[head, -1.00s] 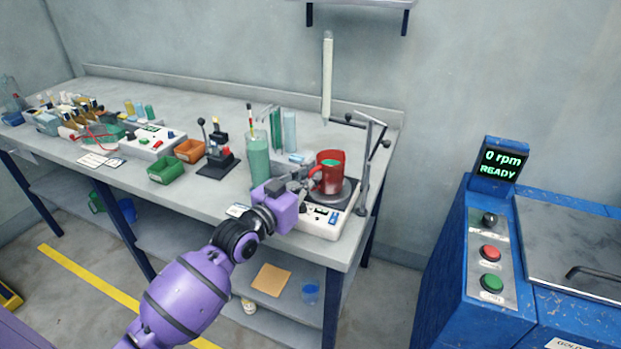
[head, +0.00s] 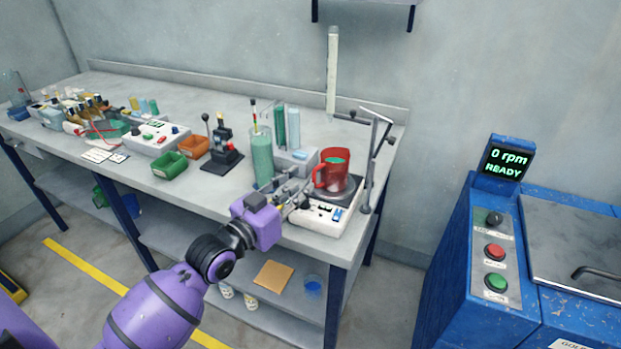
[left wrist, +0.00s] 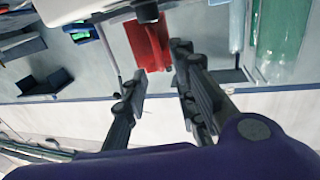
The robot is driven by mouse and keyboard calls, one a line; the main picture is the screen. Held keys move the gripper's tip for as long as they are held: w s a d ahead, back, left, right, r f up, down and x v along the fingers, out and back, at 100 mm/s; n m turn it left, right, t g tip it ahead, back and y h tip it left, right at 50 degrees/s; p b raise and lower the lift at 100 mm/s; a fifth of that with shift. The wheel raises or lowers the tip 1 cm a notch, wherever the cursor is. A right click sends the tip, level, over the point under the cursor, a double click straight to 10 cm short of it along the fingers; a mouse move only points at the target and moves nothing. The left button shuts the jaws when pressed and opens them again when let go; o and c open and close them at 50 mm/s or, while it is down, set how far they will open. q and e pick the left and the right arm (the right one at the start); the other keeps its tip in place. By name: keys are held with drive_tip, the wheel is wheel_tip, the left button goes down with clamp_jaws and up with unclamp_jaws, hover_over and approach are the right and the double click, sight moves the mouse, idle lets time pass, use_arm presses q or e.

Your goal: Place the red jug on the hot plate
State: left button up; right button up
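The red jug (head: 333,174) stands upright on the round top of the white hot plate (head: 322,214), near the right end of the bench. Greenish contents show at its open top. My left gripper (head: 301,194) is just left of the jug, with its fingers pointing towards it. In the left wrist view the fingers (left wrist: 157,68) are spread apart with nothing held between them. The red part of the jug (left wrist: 147,40) lies just beyond the fingertips there. My right gripper is in neither view.
A tall green cylinder (head: 261,156) stands left of the hot plate, close to my left gripper. A metal stand (head: 368,170) rises just right of the jug. Green (head: 170,164) and orange (head: 194,146) bins sit further left. A blue machine (head: 480,260) stands at right.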

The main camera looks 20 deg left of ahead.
use_arm(q)
drive_tip(key=s+f+n+g+y, duration=0.2)
drive_tip(key=s+f+g+y, duration=0.15)
drive_tip(key=s+f, duration=1.55)
drive_tip(key=s+d+f+g, duration=0.2)
drive_tip(key=s+f+g, duration=0.1)
drive_tip(key=s+f, duration=0.5)
drive_tip(key=s+d+f+g+y, duration=0.1)
drive_tip(key=s+d+f+g, duration=0.1)
drive_tip(key=s+f, duration=0.5)
drive_tip(key=s+g, duration=0.1)
drive_tip(key=s, duration=0.5)
drive_tip(key=shift+d+f+n, duration=0.15)
drive_tip(key=shift+f+n, duration=0.25)
